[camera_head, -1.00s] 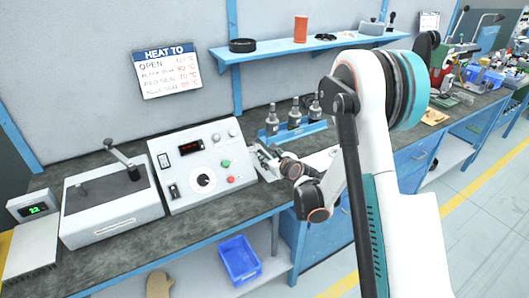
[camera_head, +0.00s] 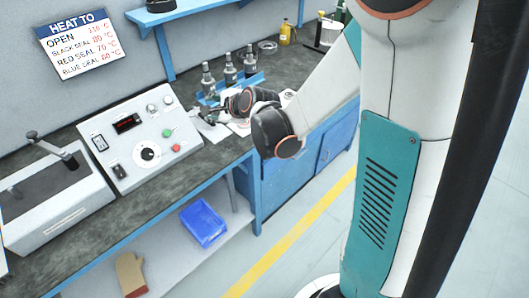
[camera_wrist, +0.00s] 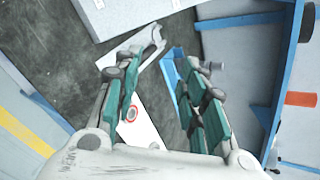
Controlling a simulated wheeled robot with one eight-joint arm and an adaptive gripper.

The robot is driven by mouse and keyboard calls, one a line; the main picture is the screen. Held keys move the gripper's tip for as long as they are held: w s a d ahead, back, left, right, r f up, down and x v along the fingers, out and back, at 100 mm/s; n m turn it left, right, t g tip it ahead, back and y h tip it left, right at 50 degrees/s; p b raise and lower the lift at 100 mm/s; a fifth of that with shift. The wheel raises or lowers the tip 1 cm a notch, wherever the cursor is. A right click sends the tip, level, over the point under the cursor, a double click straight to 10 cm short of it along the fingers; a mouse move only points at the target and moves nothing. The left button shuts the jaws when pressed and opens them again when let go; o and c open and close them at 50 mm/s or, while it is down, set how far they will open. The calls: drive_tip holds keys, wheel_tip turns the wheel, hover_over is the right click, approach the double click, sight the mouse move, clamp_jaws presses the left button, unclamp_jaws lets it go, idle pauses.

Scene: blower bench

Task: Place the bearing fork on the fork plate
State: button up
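In the wrist view, a pale grey two-pronged piece (camera_wrist: 152,42), which looks like the bearing fork, lies just beyond my left fingertip. A white plate (camera_wrist: 143,125) with a red ring mark lies under and between the fingers; I cannot tell whether it is the fork plate. My gripper (camera_wrist: 158,68) is open, its fingers apart with nothing seen between them. In the head view my gripper (camera_head: 212,113) is low over the bench, right of the control box, and largely hides the fork and plate.
A blue rack (camera_head: 243,85) with three upright grey tools stands just behind my gripper; it also shows in the wrist view (camera_wrist: 173,72). The control box (camera_head: 138,140) is at left. A yellow bottle (camera_head: 287,34) stands further right. A blue bin (camera_head: 203,222) sits on the lower shelf.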

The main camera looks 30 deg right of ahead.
drive_tip(key=s+d+r+n+g+h, duration=0.1)
drive_tip(key=s+r+n+g, duration=0.1)
drive_tip(key=s+n, duration=0.8)
drive_tip(key=s+d+r+n+g+h, duration=0.1)
drive_tip(key=s+r+n, duration=0.4)
drive_tip(key=s+n, duration=0.6)
drive_tip(key=s+g+h, duration=0.1)
drive_tip(key=s, duration=0.7)
drive_tip(key=shift+s, duration=0.25)
